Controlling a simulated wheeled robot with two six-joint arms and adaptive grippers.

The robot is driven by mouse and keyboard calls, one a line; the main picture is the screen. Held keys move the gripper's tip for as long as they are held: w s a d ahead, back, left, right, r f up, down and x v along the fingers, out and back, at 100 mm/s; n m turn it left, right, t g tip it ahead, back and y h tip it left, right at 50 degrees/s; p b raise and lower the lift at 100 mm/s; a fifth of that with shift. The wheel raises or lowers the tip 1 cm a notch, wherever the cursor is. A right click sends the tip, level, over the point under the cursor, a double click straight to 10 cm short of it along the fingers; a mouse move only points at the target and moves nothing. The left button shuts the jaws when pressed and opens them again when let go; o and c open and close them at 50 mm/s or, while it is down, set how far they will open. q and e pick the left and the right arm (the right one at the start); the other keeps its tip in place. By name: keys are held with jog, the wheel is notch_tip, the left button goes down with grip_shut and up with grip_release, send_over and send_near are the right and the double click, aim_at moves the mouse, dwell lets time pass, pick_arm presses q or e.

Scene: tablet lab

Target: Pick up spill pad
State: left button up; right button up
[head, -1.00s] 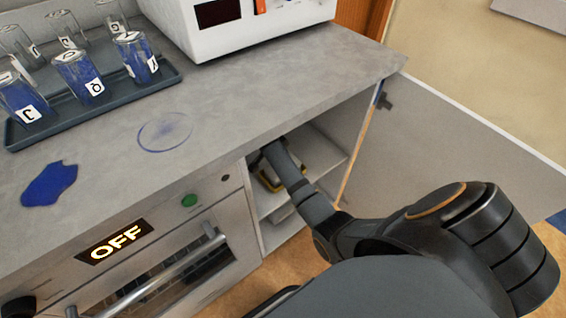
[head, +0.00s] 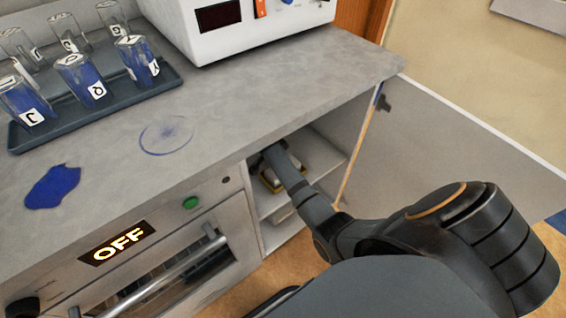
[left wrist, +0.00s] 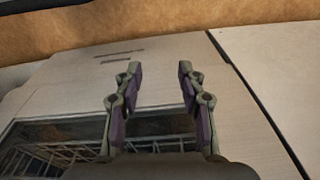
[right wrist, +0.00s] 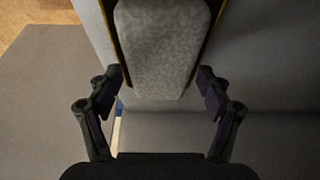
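The spill pad looks to be the grey rounded block with yellow edges (right wrist: 162,45) in the right wrist view. It lies on a shelf inside the open cabinet, and its yellow edge shows in the head view (head: 268,181), mostly hidden by my right arm. My right gripper (right wrist: 160,85) is open, its fingers on either side of the block's near end, with gaps at both sides. My left gripper (left wrist: 157,75) is open and empty, in front of a pale panel and a dark wire rack; it is out of the head view.
The cabinet door (head: 450,150) stands open at the right. The counter (head: 230,100) above holds a blue spill (head: 52,187), a ring stain (head: 167,135), a tray (head: 160,93) of glasses and a white device (head: 250,40). An oven reading OFF (head: 120,243) is left of the cabinet.

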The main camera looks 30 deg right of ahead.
jog(key=c, duration=0.6)
